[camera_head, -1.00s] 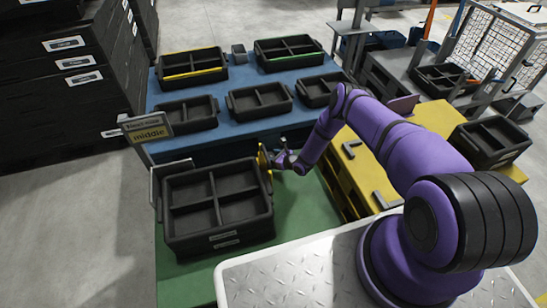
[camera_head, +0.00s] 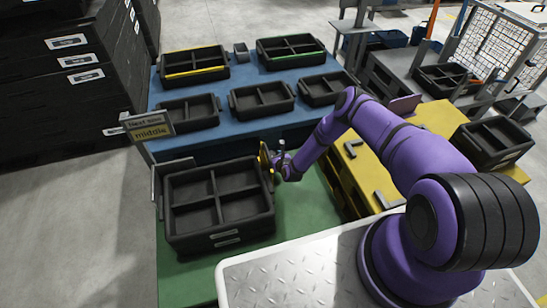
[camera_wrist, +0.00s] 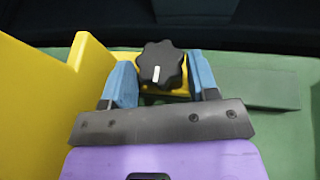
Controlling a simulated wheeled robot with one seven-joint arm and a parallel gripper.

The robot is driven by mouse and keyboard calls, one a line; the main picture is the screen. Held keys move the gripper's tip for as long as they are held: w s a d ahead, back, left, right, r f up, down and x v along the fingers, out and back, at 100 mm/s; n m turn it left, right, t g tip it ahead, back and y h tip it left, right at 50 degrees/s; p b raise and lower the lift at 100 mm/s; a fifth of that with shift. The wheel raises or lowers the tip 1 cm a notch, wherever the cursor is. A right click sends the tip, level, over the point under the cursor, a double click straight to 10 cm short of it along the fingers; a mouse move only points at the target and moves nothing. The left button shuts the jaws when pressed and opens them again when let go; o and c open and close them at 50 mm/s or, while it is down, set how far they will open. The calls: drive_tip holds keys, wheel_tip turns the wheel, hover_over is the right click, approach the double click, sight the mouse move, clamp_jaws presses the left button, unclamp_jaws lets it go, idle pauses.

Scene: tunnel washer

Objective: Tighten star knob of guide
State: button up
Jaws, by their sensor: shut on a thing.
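The star knob (camera_wrist: 161,66) is black and lobed, with a white mark pointing down in the wrist view. It sits at the yellow guide (camera_wrist: 88,62), which also shows at the right side of the near crate in the head view (camera_head: 264,156). My gripper (camera_wrist: 162,80) has one blue finger on each side of the knob and is shut on it. In the head view my gripper (camera_head: 277,161) is beside the guide, and the knob is too small to make out. The knob's stem is hidden.
A large black divided crate (camera_head: 218,246) stands on the green surface (camera_head: 303,215), left of my gripper. Several smaller crates stand on the blue table (camera_head: 240,140) behind. A yellow surface (camera_head: 436,118) with grey brackets lies to the right. A sign reading "middle" (camera_head: 149,130) stands left.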

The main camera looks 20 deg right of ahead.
drive_tip(key=o, duration=0.9)
drive_tip(key=shift+o, duration=0.2)
drive_tip(key=n+g+y, duration=0.1)
drive_tip(key=n+y, duration=0.1)
drive_tip(key=n+g+y, duration=0.1)
drive_tip(key=n+y, duration=0.1)
drive_tip(key=d+n+g+y, duration=0.1)
drive_tip(key=n+y, duration=0.1)
drive_tip(key=shift+w, duration=0.3)
drive_tip(key=shift+s+d+r, duration=0.1)
drive_tip(key=shift+s+d, duration=0.1)
drive_tip(key=shift+d, duration=0.1)
drive_tip(key=w+r+v, duration=0.1)
drive_tip(key=v, duration=0.9)
drive_tip(key=w+a+r+n+g+y, duration=0.1)
drive_tip(key=r+n, duration=0.3)
drive_tip(key=r, duration=0.8)
drive_tip(key=w+a+r+n+g+y, duration=0.1)
drive_tip(key=r+n, duration=0.4)
drive_tip(key=r, duration=0.8)
drive_tip(key=shift+w+a+r+g+y, duration=0.4)
drive_tip(key=shift+w+g+y, duration=0.3)
drive_tip(key=shift+w+g, duration=0.65)
